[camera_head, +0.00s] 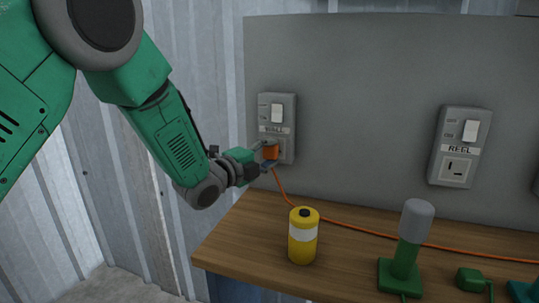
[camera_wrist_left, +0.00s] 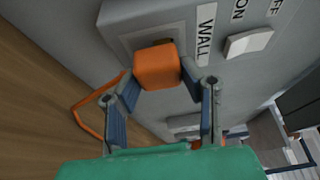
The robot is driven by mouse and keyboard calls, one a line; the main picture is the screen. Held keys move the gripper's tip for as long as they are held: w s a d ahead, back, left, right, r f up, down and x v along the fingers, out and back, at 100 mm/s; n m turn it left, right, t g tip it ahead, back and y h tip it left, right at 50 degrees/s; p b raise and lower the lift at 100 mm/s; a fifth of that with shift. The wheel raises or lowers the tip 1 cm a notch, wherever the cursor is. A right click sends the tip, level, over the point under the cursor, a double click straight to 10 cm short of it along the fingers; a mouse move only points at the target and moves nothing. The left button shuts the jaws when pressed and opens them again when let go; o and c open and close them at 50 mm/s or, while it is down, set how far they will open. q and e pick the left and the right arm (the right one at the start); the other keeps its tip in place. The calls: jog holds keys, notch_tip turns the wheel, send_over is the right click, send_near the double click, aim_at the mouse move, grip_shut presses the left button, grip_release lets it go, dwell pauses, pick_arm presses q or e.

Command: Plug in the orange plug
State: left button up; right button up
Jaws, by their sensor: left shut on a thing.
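The orange plug (camera_head: 271,151) is at the lower part of the left wall outlet (camera_head: 277,108), which bears a switch and a WALL label. My left gripper (camera_head: 268,158) is shut on the plug. In the left wrist view the orange plug (camera_wrist_left: 156,67) sits between the two fingers, close against the outlet face (camera_wrist_left: 185,22). A dark slot edge shows just behind the plug; I cannot tell whether its pins are inside. An orange cord (camera_head: 340,225) hangs from the plug and runs right along the table. My right gripper is not in view.
A second outlet (camera_head: 459,146), labelled REEL, is on the grey panel at right. The wooden table (camera_head: 240,245) holds a yellow canister (camera_head: 303,236), a green stand with a grey top (camera_head: 410,245) and a green plug (camera_head: 474,279). Corrugated wall stands at left.

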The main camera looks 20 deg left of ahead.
pick_arm(q)
jog(key=shift+w, duration=0.4)
dwell(0.5)
jog(key=o, duration=1.2)
jog(key=shift+c, duration=0.2)
jog(key=v, duration=1.2)
jog(key=shift+w, duration=0.1)
